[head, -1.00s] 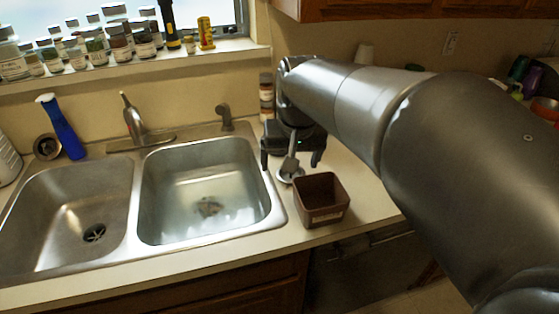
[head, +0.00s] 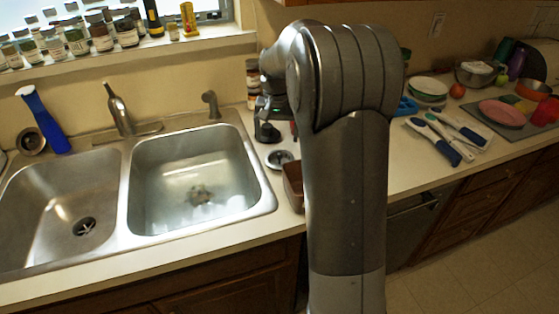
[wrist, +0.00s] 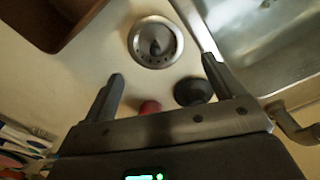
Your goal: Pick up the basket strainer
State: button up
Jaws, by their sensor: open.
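The basket strainer (head: 280,158) is a small round metal piece with a dark knob in its middle. It lies on the counter just right of the right sink basin in the head view. In the wrist view the strainer (wrist: 156,42) shows whole, beyond my fingertips and roughly in line with the gap between them. My gripper (wrist: 161,68) is open, with nothing held between its fingers. In the head view my arm hides much of the gripper, which is behind the strainer, toward the wall.
A brown open box (head: 293,187) stands close to the strainer, partly behind my arm. The sink edge (wrist: 200,35) is on its other side. A dark round object (wrist: 193,91) and a red one (wrist: 150,107) lie near my fingers. Utensils (head: 440,138) lie farther right.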

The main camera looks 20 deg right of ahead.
aim_at(280, 153)
notch_tip(280, 153, down, 3)
jog(key=shift+f, duration=0.15)
jog(key=shift+s+d+f, duration=0.1)
jog(key=shift+d+f, duration=0.1)
jog(key=shift+f, duration=1.15)
jog(key=shift+s+d+f, duration=0.1)
jog(key=shift+d+f, duration=0.1)
jog(key=shift+f, duration=1.1)
jog(key=shift+c, duration=0.5)
jog(key=c, duration=0.5)
jog(key=shift+r, duration=0.1)
